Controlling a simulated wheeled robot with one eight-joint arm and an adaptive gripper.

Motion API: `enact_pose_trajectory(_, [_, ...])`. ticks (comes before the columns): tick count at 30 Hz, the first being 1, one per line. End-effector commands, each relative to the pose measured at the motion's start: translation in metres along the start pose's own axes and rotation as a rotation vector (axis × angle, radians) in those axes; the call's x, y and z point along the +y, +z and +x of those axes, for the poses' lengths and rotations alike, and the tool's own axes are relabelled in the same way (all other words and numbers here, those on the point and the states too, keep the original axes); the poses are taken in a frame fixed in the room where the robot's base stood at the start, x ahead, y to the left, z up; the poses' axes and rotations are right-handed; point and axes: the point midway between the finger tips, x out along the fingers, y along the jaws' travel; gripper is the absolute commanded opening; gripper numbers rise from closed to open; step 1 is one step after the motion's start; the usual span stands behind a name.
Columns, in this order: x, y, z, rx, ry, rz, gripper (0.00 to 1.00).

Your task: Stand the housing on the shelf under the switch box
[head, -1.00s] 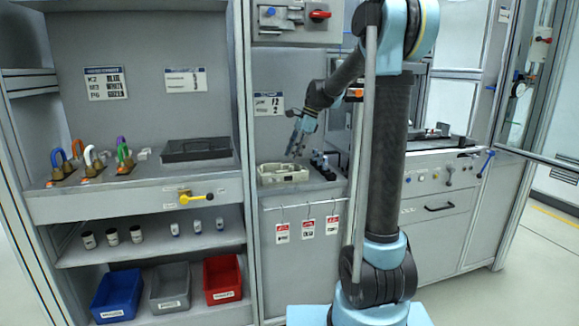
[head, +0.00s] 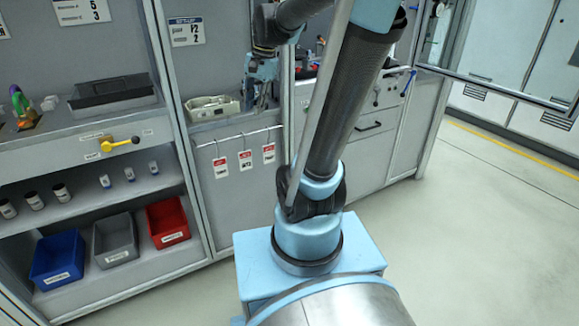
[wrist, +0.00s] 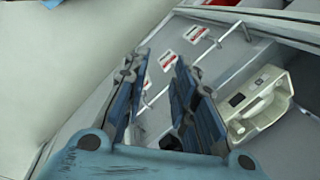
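The housing (head: 214,108) is a pale cream, box-like part. In the head view it rests on the shelf of the middle bay, below a white label. In the wrist view the housing (wrist: 262,103) lies to the right, outside my fingers. My gripper (head: 263,97) points down just right of the housing, apart from it. In the wrist view my gripper (wrist: 163,58) has its two fingers spread, with nothing between them.
Several red-and-white tags (head: 245,159) hang from a rail under the shelf edge. A black tray (head: 112,92) sits on the left counter near a yellow handle (head: 120,144). Blue, grey and red bins (head: 168,222) stand low at left. The floor at right is clear.

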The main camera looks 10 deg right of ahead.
Motion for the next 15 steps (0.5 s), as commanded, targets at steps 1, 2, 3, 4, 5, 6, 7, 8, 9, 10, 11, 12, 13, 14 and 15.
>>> enact_pose_trajectory(1, [0.016,0.008,0.006,0.016,0.004,-0.042,0.25])
enact_pose_trajectory(2, [0.025,0.011,0.009,0.027,0.008,-0.072,0.25])
enact_pose_trajectory(3, [0.036,0.016,0.014,0.040,0.012,-0.113,0.25])
enact_pose_trajectory(4, [0.045,0.020,0.017,0.049,0.017,-0.143,0.25])
enact_pose_trajectory(5, [0.054,0.023,0.021,0.059,0.022,-0.173,0.25])
enact_pose_trajectory(6, [0.065,0.028,0.027,0.072,0.027,-0.212,0.25])
enact_pose_trajectory(7, [0.073,0.031,0.031,0.081,0.032,-0.242,0.25])
enact_pose_trajectory(8, [0.081,0.034,0.035,0.091,0.038,-0.273,0.25])
enact_pose_trajectory(9, [0.092,0.038,0.042,0.102,0.046,-0.313,0.25])
enact_pose_trajectory(10, [0.100,0.042,0.047,0.110,0.053,-0.344,0.25])
enact_pose_trajectory(11, [0.108,0.045,0.052,0.119,0.060,-0.374,0.25])
enact_pose_trajectory(12, [0.119,0.049,0.059,0.131,0.069,-0.415,0.25])
enact_pose_trajectory(13, [0.127,0.051,0.064,0.139,0.076,-0.445,0.25])
enact_pose_trajectory(14, [0.134,0.054,0.070,0.147,0.084,-0.474,0.25])
enact_pose_trajectory(15, [0.144,0.058,0.077,0.157,0.095,-0.512,0.25])
